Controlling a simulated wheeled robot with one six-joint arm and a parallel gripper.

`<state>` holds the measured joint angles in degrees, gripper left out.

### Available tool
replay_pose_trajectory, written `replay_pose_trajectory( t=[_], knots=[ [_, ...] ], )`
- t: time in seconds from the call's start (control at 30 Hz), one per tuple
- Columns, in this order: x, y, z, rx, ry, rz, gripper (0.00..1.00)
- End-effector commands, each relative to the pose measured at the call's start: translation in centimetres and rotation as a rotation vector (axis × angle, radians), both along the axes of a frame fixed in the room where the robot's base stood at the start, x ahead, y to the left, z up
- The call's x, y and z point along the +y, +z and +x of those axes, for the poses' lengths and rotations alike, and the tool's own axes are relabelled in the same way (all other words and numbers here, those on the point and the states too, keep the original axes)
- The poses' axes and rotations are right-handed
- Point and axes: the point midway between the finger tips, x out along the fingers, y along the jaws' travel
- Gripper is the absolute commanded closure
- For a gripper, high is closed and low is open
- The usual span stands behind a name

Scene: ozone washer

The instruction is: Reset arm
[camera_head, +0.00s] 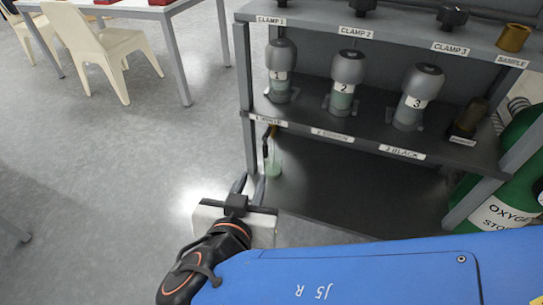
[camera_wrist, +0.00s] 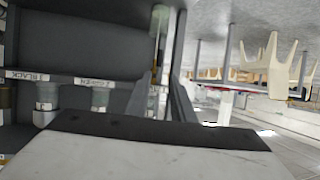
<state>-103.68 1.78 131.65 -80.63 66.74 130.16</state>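My gripper (camera_head: 250,185) is at the front left of the shelf rack, low beside its front left leg. Its two fingers are apart with a gap between them; they also show in the wrist view (camera_wrist: 160,98), and I see nothing held there. A clear tube with pale green at its bottom (camera_head: 274,165) hangs or stands below the left end of the middle shelf, just beyond the fingertips. It also shows beyond the fingers in the upside-down wrist view (camera_wrist: 159,20). Whether the fingers touch it I cannot tell.
The rack's middle shelf (camera_head: 320,122) holds grey-capped bottles numbered 1 (camera_head: 281,75), 2 (camera_head: 346,80) and 3 (camera_head: 416,100). Clamp knobs (camera_head: 452,17) line the top shelf. A green oxygen cylinder (camera_head: 505,175) stands at right. Open floor (camera_head: 120,160) lies left, with chairs (camera_head: 95,50) and a table behind.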

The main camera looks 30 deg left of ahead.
Motion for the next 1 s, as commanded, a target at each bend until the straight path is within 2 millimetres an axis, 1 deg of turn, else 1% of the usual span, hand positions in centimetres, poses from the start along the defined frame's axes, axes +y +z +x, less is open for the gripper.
replay_pose_trajectory(
  t=[0.23, 0.27, 0.37, 0.47, 0.5, 0.57, 0.6, 0.67, 0.7, 0.77, 0.9, 0.97, 1.0],
  knots=[
    [-0.2, 0.0, 0.3, 0.001, -0.005, -0.003, 0.78],
    [-0.3, 0.0, 0.5, 0.003, -0.010, -0.007, 0.78],
    [-1.5, 0.2, 2.4, 0.010, -0.043, -0.031, 0.78],
    [-3.7, 0.2, 5.4, 0.028, -0.098, -0.079, 0.78],
    [-4.8, 0.3, 6.7, 0.037, -0.123, -0.102, 0.78],
    [-6.6, 0.3, 8.6, 0.055, -0.160, -0.136, 0.78],
    [-7.8, 0.3, 9.8, 0.068, -0.184, -0.158, 0.78],
    [-9.6, 0.3, 11.4, 0.088, -0.217, -0.190, 0.78],
    [-10.8, 0.3, 12.4, 0.104, -0.238, -0.211, 0.78],
    [-12.7, 0.2, 13.8, 0.128, -0.268, -0.241, 0.78],
    [-17.2, 0.1, 16.5, 0.189, -0.331, -0.304, 0.78],
    [-19.0, 0.1, 17.4, 0.217, -0.354, -0.328, 0.78],
    [-20.3, 0.0, 18.0, 0.237, -0.370, -0.343, 0.78]
  ],
)
